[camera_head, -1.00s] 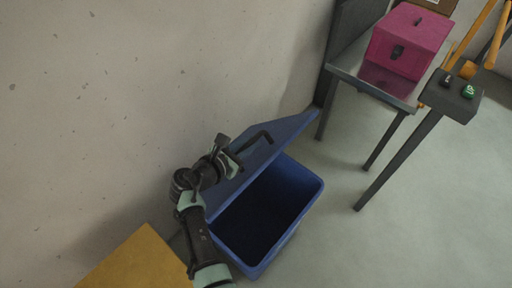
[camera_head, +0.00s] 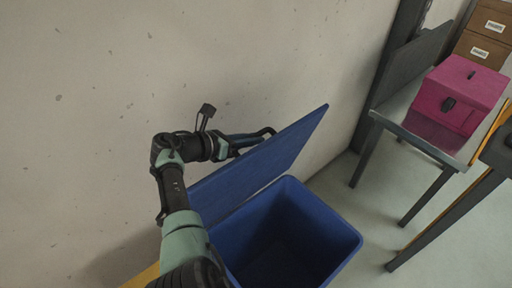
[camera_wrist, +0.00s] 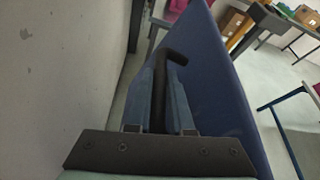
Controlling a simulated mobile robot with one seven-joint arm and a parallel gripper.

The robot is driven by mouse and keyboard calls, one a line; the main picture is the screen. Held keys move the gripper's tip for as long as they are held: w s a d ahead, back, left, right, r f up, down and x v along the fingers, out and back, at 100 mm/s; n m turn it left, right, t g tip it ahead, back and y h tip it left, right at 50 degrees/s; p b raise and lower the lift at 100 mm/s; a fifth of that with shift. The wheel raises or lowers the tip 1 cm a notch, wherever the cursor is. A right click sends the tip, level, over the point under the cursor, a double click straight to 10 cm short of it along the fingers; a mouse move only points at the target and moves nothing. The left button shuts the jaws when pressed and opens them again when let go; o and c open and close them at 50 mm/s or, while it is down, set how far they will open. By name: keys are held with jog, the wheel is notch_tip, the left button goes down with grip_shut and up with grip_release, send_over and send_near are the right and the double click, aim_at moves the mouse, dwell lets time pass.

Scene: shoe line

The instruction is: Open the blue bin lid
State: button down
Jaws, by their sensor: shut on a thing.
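The blue bin (camera_head: 300,228) stands on the floor by the wall, and its dark inside is visible. Its blue lid (camera_head: 275,153) is raised and tilted steeply up toward the wall. My gripper (camera_head: 262,134) is at the wall side of the lid. In the wrist view my gripper (camera_wrist: 170,88) is shut on the black bar handle (camera_wrist: 158,85), with a finger on each side of it. The handle's bent end (camera_wrist: 177,57) sticks out past the fingers.
The wall (camera_head: 150,60) is close behind the lid and my arm. A metal table (camera_head: 397,112) with a pink box (camera_head: 463,92) stands to the right. A yellow surface (camera_head: 143,279) is at the lower left. Cardboard boxes (camera_head: 484,38) are at the far right.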

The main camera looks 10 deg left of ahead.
jog(key=shift+w+a, duration=0.1)
dwell(0.3)
jog(key=c, duration=0.8)
grip_release()
jog(key=p+v, duration=0.2)
jog(key=v, duration=1.1)
